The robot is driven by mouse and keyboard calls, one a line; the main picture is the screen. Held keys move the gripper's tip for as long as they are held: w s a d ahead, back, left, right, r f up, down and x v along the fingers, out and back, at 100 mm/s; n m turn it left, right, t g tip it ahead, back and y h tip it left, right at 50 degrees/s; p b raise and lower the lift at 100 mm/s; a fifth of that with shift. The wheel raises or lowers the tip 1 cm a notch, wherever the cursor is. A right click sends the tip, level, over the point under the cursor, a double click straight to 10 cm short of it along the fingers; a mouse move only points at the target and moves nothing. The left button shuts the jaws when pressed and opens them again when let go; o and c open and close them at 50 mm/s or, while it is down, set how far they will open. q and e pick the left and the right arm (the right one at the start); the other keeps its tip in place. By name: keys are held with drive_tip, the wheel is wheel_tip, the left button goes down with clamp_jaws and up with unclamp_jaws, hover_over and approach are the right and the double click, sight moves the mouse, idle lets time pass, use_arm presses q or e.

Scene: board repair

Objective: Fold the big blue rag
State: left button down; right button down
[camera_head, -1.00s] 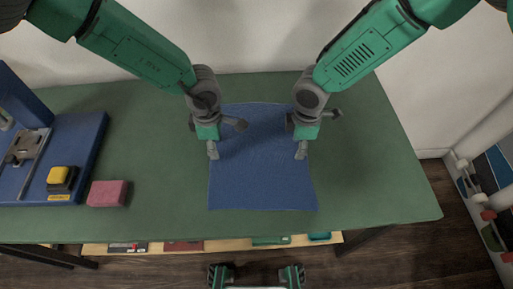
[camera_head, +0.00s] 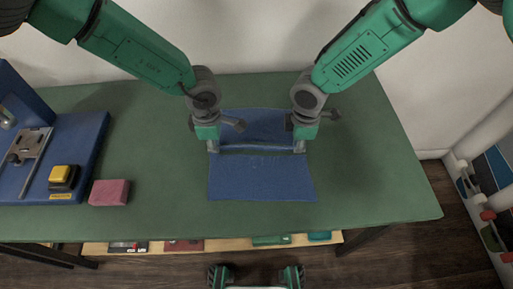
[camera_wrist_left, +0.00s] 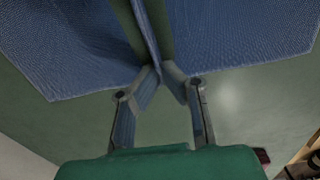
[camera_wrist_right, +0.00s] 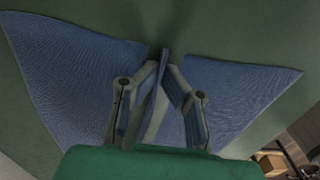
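The big blue rag (camera_head: 262,180) lies on the green table, with its middle pinched up into a raised ridge between my two grippers. My left gripper (camera_head: 213,147) is at the ridge's left end, and my right gripper (camera_head: 300,147) is at its right end. In the left wrist view the fingers (camera_wrist_left: 160,75) are closed on a upright fold of the rag (camera_wrist_left: 75,50). In the right wrist view the fingers (camera_wrist_right: 163,72) are likewise closed on a fold of the rag (camera_wrist_right: 75,70). Cloth lies flat on both sides of each fold.
A blue fixture (camera_head: 85,145) with a yellow button (camera_head: 60,173) stands at the left of the green table (camera_head: 375,180). A pink block (camera_head: 109,192) lies beside it. The table right of the rag is clear. A shelf with items is below the front edge.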

use_arm(q)
drive_tip(key=shift+s+f, duration=0.2)
drive_tip(key=shift+s, duration=0.05)
use_arm(e)
drive_tip(key=shift+s+d+f, duration=0.1)
drive_tip(key=shift+s+f, duration=0.1)
drive_tip(key=shift+s, duration=0.05)
